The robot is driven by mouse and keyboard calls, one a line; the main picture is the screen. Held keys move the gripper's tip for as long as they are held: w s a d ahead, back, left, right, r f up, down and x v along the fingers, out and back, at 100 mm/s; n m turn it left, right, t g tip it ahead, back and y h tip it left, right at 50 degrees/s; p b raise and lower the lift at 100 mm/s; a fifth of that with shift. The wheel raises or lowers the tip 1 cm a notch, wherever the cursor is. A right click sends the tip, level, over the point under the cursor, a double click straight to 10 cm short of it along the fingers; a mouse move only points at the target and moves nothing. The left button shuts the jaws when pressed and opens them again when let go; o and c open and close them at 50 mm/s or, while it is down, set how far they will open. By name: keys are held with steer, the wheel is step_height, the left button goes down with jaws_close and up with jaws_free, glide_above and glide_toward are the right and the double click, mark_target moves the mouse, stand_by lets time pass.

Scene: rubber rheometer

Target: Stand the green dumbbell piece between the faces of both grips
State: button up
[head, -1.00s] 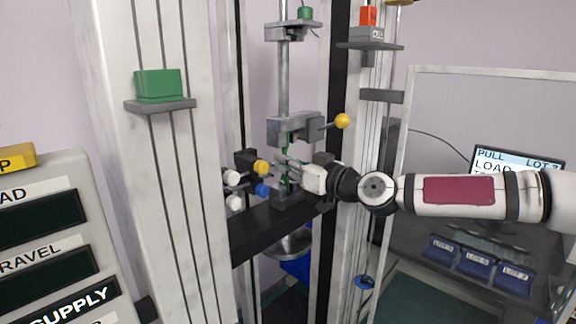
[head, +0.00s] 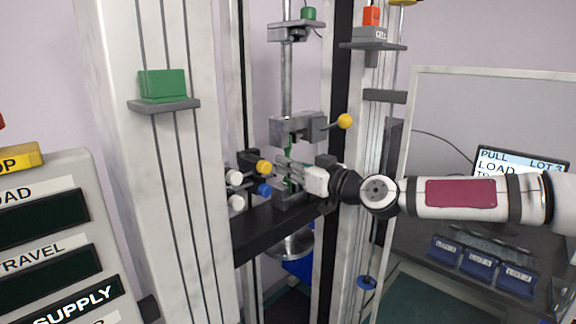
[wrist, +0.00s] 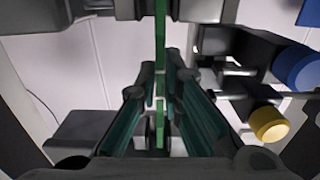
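The green dumbbell piece (wrist: 160,40) is a thin upright strip in the wrist view. It runs from the top edge down between my two fingers. My gripper (wrist: 160,75) is closed in on it, with one finger on each side. In the head view my gripper (head: 283,170) reaches in from the right, between the grey upper grip (head: 298,127) and the grey lower grip (head: 289,198). Only slivers of the piece (head: 288,183) show there, partly hidden by my fingers. Whether its ends lie between the grip faces is too small to tell.
A yellow-knobbed lever (head: 345,121) sticks out right of the upper grip. Yellow (head: 264,167), blue (head: 264,190) and white knobs stand left of the lower grip. The black crossbeam (head: 262,232) lies below. A pale column (head: 185,210) stands at left, and a bench with blue bins (head: 479,264) at right.

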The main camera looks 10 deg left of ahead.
steer(key=shift+o, duration=1.2)
steer(key=shift+d, duration=0.1)
steer(key=v, duration=1.1)
steer(key=shift+s+d, duration=0.25)
steer(key=shift+s, duration=0.1)
